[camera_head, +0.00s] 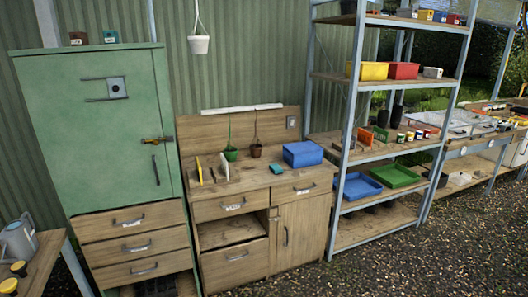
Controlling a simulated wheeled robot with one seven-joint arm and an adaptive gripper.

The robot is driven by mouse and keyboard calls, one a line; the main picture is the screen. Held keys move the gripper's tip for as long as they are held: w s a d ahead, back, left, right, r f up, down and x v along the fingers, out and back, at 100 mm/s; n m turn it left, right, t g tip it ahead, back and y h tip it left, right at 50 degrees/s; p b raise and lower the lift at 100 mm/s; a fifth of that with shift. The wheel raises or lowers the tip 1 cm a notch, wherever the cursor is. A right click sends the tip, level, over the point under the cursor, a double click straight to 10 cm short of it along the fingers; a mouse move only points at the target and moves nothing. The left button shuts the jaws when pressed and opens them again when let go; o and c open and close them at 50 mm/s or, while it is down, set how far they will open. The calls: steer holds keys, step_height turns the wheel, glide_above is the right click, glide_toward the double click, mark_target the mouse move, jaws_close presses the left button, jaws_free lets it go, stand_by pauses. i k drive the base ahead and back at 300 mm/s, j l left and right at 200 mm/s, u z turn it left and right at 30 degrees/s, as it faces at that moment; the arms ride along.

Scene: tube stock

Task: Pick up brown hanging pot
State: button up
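A white pot (199,45) hangs from above by thin lines, in front of the green corrugated wall. My gripper is not in view.
A blue box (303,154) sits right of the brown pot, with a small teal item (277,169) in front. Upright thin boards (224,165) stand at the bench's left. A green cabinet (95,130) stands left, and a metal shelf rack (350,110) right. Gravel floor (380,265) is open in front.

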mark_target(255, 150)
steer(key=i+l+z, duration=0.2)
steer(key=i+z, duration=0.15)
steer(key=i, duration=0.65)
steer(key=i+j+z, duration=0.1)
steer(key=i+z, duration=0.25)
steer(key=i, duration=0.6)
steer(key=i+u, duration=0.4)
steer(key=i+l+u, duration=0.2)
steer(key=i+u, duration=0.25)
steer(key=i+l+u, duration=0.6)
steer(key=i+u, duration=0.2)
steer(key=i+l+u, duration=0.25)
steer(key=u, duration=0.2)
